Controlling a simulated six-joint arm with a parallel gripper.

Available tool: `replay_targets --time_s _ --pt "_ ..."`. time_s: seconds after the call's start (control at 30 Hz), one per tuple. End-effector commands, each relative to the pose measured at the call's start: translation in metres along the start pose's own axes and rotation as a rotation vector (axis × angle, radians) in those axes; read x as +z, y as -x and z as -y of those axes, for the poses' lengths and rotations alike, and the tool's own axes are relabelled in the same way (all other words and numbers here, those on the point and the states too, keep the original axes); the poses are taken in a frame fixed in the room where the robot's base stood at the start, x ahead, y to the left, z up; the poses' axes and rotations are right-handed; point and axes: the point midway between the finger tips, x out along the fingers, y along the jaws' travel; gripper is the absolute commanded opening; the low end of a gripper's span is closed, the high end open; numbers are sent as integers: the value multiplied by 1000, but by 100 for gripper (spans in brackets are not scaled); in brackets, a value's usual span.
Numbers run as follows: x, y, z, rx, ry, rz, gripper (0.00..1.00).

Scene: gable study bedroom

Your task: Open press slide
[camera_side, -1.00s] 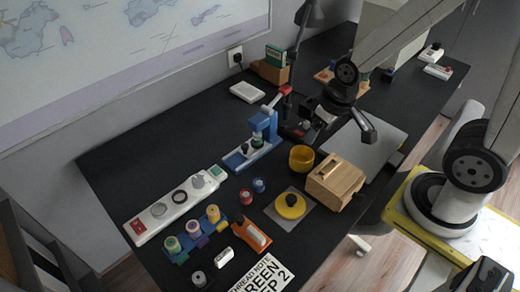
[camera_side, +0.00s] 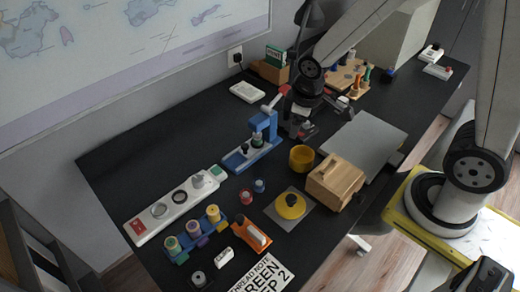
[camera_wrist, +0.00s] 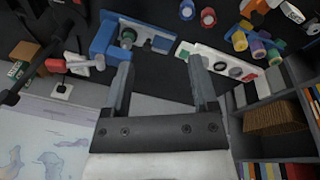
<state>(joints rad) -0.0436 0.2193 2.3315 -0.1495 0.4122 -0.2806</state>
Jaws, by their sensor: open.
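The blue press (camera_side: 262,126) stands upright near the middle of the table, with a lever and red handle (camera_side: 283,90) at its top. Its blue base (camera_side: 236,160) extends forward-left, and a dark green piece (camera_side: 257,141) sits under the head. My gripper (camera_side: 301,130) is just right of the press, apart from it. In the wrist view my gripper (camera_wrist: 160,62) has its two fingers wide apart with nothing between them. The press also shows there (camera_wrist: 108,38), beyond the left finger, with its red handle (camera_wrist: 56,66) farther left. I cannot clearly make out the slide.
A yellow bowl (camera_side: 301,158) and a wooden box (camera_side: 335,182) stand in front of my gripper. A white strip (camera_side: 172,205) with round recesses and a spool rack (camera_side: 196,236) lie at left. A grey sheet (camera_side: 365,143) lies at right.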

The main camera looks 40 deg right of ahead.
Motion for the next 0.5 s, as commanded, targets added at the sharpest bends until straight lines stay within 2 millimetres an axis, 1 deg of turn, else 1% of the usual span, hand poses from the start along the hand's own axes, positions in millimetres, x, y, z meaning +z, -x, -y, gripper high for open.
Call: replay_targets --time_s 0.03,0.2,0.37,0.5 --pt "-10 -7 -3 5 77 14 75" --pt "-41 -29 -12 26 354 55 75" --pt "-69 -53 -20 44 611 98 75" --pt "-91 -76 -24 59 833 140 75"
